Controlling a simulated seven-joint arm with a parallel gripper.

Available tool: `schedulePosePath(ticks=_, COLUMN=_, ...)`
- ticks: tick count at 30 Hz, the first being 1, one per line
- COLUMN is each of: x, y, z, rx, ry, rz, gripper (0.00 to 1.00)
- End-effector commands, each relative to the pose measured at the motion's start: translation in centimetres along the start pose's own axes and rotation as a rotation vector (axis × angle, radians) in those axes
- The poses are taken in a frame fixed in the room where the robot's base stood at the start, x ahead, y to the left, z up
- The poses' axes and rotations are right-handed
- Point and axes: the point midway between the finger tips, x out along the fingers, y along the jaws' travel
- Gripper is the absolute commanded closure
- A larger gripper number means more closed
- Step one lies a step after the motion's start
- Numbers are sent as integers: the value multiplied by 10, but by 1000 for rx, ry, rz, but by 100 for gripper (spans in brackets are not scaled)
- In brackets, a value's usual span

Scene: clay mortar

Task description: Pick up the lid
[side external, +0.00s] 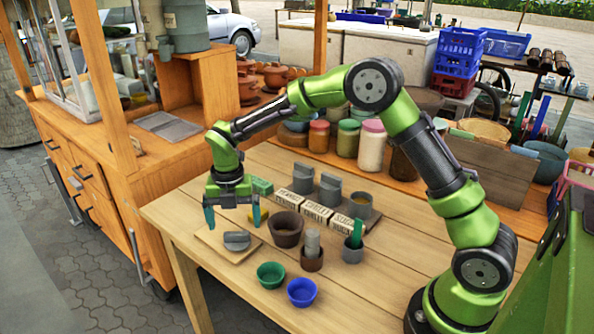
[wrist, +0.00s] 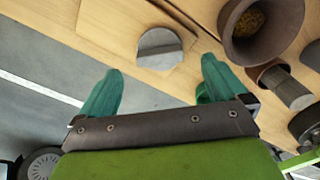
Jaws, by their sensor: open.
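A grey round lid (side external: 237,241) with a raised ridge lies on a thin wooden board (side external: 213,240) near the table's left corner. In the wrist view the lid (wrist: 160,48) is ahead of my fingertips, roughly centred between them. My gripper (side external: 232,214) is open and empty, pointing down above the board. Its two teal fingers also show in the wrist view (wrist: 162,70), spread wide apart and not touching the lid.
A brown clay mortar (side external: 286,230) with grainy contents stands right of the board. A brown cup with a grey pestle (side external: 312,243), a green bowl (side external: 271,275) and a blue bowl (side external: 302,292) are nearby. Labelled boxes (side external: 318,217) stand behind. The table's front right is clear.

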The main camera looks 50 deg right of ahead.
Motion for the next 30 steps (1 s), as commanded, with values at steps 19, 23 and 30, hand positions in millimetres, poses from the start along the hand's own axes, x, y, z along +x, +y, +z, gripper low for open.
schedulePosePath(ticks=19, x=51, y=0, z=2, rx=1, ry=0, rz=0, gripper=1)
schedulePosePath(ticks=23, x=50, y=0, z=2, rx=1, ry=0, rz=0, gripper=21)
schedulePosePath(ticks=30, x=50, y=0, z=2, rx=1, ry=0, rz=0, gripper=58)
